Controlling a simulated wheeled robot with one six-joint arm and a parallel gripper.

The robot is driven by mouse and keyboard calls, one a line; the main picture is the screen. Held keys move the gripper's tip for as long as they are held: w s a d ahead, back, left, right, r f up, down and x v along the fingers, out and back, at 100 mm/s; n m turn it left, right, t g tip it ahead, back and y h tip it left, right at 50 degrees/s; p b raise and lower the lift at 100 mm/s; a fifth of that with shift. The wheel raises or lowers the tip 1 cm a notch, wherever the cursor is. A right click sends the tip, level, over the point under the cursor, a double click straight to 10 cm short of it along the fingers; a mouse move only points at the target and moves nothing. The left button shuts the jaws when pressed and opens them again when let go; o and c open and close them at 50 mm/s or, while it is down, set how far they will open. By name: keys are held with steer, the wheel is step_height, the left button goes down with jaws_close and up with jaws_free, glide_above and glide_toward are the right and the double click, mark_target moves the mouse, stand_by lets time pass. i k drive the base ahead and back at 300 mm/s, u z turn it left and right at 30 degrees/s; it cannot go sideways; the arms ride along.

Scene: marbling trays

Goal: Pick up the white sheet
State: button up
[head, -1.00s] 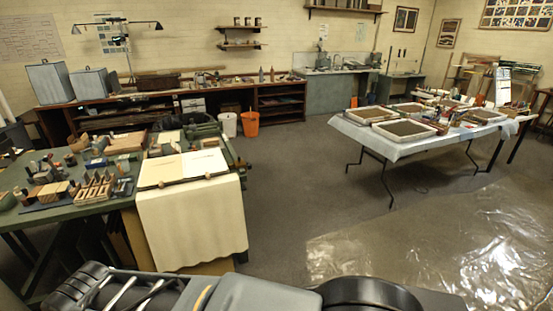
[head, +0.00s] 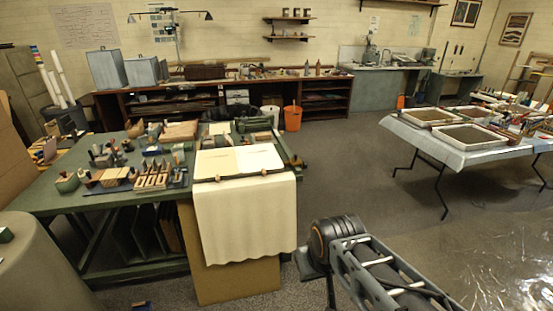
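Two pale, flat sheets lie side by side on the right part of the green table: a cream one (head: 216,163) at left and a whiter one (head: 259,158) at right. A larger cream cloth or sheet (head: 245,215) hangs over the table's front edge just below them. I cannot tell for certain which of these is the white sheet. Part of my arm (head: 375,265) crosses the lower right of the head view, apart from the table. My gripper cannot be made out.
The green table (head: 62,193) holds wooden blocks and small tools left of the sheets. A rounded grey object (head: 35,265) stands at lower left. A tray table (head: 455,157) is at right, with shiny plastic (head: 490,240) on the floor before it. Open floor lies between the tables.

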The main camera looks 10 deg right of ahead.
mark_target(263, 158)
steer(key=u, duration=0.35)
steer(key=i, duration=1.7)
steer(key=u, duration=0.2)
